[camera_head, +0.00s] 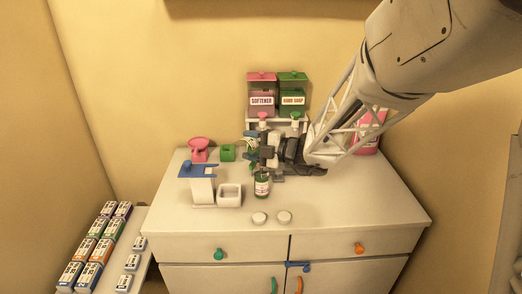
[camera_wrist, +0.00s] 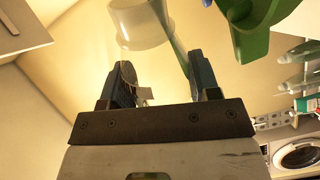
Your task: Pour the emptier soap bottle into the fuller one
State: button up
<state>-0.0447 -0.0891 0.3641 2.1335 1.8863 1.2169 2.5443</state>
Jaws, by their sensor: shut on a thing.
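A small bottle with green contents and a white label (camera_head: 262,187) stands upright near the front of the white cabinet top (camera_head: 340,205). My gripper (camera_head: 262,153) is above and behind it, shut on a partly hidden soap bottle (camera_head: 252,150) with green showing, which looks tilted. In the wrist view my gripper (camera_wrist: 163,85) has its two dark fingers apart around a clear, hard-to-see body. A translucent round part (camera_wrist: 140,22) and a green streak show beyond the fingertips. I cannot tell whether liquid passes between the bottles.
A pink softener dispenser (camera_head: 261,95) and a green hand soap dispenser (camera_head: 293,95) stand at the back. A blue-topped white stand (camera_head: 201,190) and an open white box (camera_head: 229,195) are left of the standing bottle. Two white round caps (camera_head: 260,218) lie in front.

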jog(key=shift+w+r, duration=0.1)
jog(key=shift+r, duration=0.05)
dwell(0.3)
jog(key=shift+s+a+r+n, duration=0.1)
jog(key=shift+s+n, duration=0.2)
jog(key=shift+n, duration=0.6)
jog(key=shift+s+f+n, duration=0.1)
jog(key=shift+f+n, duration=0.35)
jog(key=shift+n, duration=0.35)
jog(key=shift+a+r+n+t, duration=0.15)
jog(key=shift+n+t, duration=0.15)
jog(key=shift+n, duration=0.2)
